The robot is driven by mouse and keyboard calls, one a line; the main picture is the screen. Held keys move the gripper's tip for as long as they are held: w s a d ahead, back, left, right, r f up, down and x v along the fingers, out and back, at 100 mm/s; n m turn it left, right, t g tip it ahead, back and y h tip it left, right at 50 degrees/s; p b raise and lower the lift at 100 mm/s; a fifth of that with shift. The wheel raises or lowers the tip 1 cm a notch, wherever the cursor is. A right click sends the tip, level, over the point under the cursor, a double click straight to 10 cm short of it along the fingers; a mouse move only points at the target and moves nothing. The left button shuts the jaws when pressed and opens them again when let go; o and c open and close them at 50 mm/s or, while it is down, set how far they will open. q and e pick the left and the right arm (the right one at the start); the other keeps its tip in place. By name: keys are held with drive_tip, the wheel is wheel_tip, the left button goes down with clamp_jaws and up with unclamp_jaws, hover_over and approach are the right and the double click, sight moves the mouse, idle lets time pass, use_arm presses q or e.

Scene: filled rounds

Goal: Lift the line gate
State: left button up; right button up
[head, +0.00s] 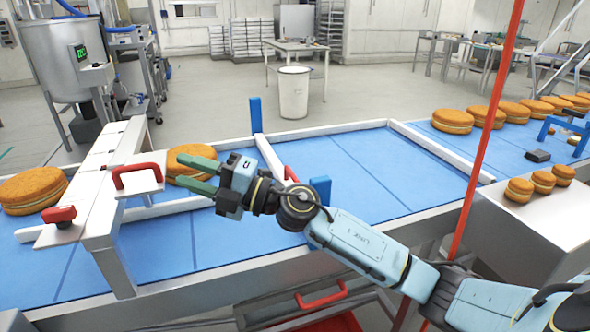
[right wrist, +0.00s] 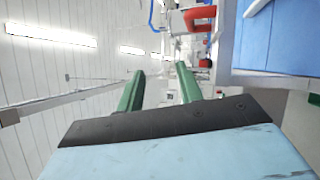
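A pale metal frame (head: 95,190) spans the blue belt at the left. A plate with a red bar handle (head: 138,175) on it appears to be the line gate, and it sits low across the belt. My right gripper (head: 181,171) has its green fingers apart and empty, pointing left toward the red handle, with a gap between them. In the right wrist view the open fingers (right wrist: 160,72) point toward a red handle (right wrist: 200,18) beyond their tips. My left gripper is not in view.
Large filled rounds lie on the belt at the frame, one left (head: 30,192) and one right (head: 192,160). A red knob (head: 60,215) sits on the frame. Blue posts (head: 256,115) flank a white crossbar. A red pole (head: 488,130) stands at right. The middle belt (head: 350,165) is clear.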

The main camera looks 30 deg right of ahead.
drive_tip(key=w+d+f+n+g+h, duration=0.2)
drive_tip(key=w+n+g, duration=0.1)
drive_tip(key=n+g, duration=0.25)
drive_tip(key=m+g+h, duration=0.1)
drive_tip(key=g+h, duration=0.3)
drive_tip(key=h, duration=0.9)
approach(293, 173)
drive_tip(key=x, duration=0.8)
drive_tip(key=shift+b, duration=0.4)
drive_tip(key=shift+t, duration=0.25)
clamp_jaws()
